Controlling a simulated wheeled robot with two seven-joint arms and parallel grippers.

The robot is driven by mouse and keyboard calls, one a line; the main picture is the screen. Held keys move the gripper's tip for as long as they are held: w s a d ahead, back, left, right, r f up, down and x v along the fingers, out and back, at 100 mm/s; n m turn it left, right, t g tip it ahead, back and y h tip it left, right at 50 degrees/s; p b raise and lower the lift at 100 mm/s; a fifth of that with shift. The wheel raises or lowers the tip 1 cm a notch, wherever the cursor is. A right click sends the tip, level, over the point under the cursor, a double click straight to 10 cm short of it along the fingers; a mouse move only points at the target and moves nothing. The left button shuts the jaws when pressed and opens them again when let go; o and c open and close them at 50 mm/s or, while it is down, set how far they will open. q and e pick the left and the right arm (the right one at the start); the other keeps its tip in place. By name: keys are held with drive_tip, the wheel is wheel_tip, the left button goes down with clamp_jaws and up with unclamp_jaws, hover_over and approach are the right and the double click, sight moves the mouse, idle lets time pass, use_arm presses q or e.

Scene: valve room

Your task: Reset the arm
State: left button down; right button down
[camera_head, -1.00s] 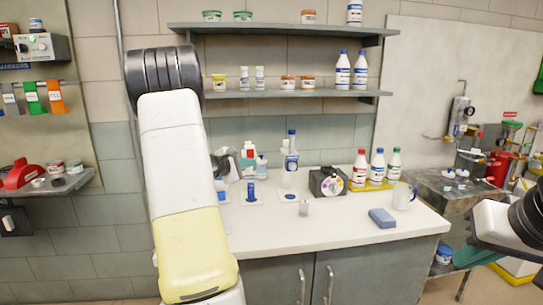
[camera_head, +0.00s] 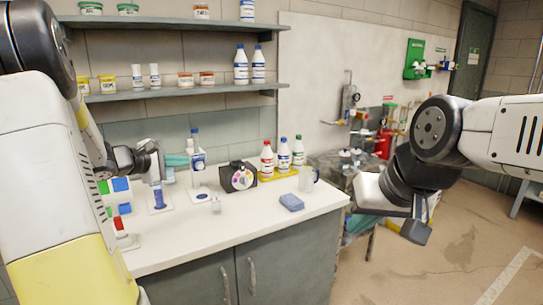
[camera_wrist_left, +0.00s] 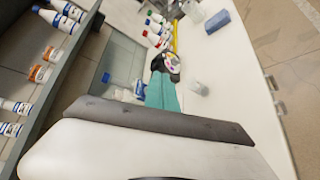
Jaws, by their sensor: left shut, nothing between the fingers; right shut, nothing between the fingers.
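My left arm runs down the left side of the head view, its white and yellow link close to the camera. My left gripper (camera_head: 178,160) has teal fingers, shut and empty, above the back left of the white counter. The shut fingers also show in the left wrist view (camera_wrist_left: 161,92), pointing towards the black box with a coloured dial. My right arm (camera_head: 435,135) comes in from the right and bends down in front of the side bench. Its gripper cannot be made out.
The counter (camera_head: 240,222) holds a dial box (camera_head: 238,177), a blue sponge (camera_head: 291,202), a glass mug (camera_head: 308,180) and bottles on a yellow tray (camera_head: 279,173). Shelves (camera_head: 185,92) with bottles and jars hang above. Open floor (camera_head: 465,255) lies at the right.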

use_arm(q)
drive_tip(key=s+d+r+m+g+h, duration=0.2)
drive_tip(key=s+d+r+m+g, duration=0.15)
drive_tip(key=s+d+m, duration=0.6)
drive_tip(key=s+d+f+m+g+y, duration=0.2)
drive_tip(key=s+d+m+g, duration=0.15)
drive_tip(key=s+d, duration=0.7)
drive_tip(key=s+a+m+y, duration=0.4)
drive_tip(key=s, duration=0.6)
drive_tip(key=shift+a+f+m+t, duration=0.25)
drive_tip(key=shift+f+m+t, duration=0.05)
drive_tip(key=shift+f, duration=0.1)
